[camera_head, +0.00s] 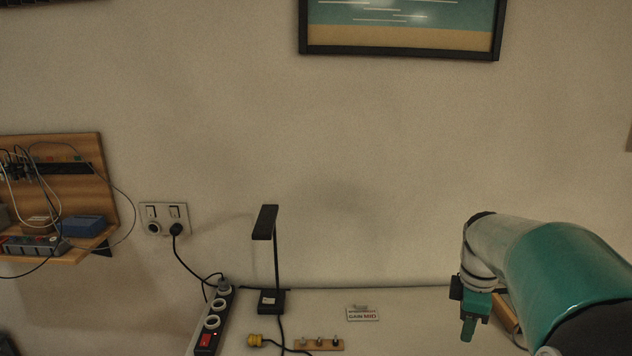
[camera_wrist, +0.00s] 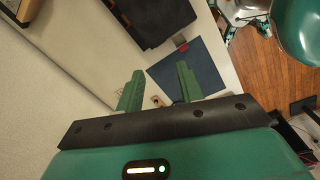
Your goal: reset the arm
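My arm comes in from the right in the head view, bent so that its end hangs over the right part of the white table (camera_head: 415,305). My gripper (camera_head: 470,318) points down there, with its green tip above the table. In the wrist view the two green fingers of my gripper (camera_wrist: 158,92) stand well apart. No object shows held between them. A dark blue flat item (camera_wrist: 210,70) and a small tan piece lie beyond the fingers. The arm's base end is cut off at the right edge of the head view.
A wall outlet (camera_head: 165,218) and wooden shelf (camera_head: 85,150) are left. A black case (camera_wrist: 150,18) lies beyond the fingers.

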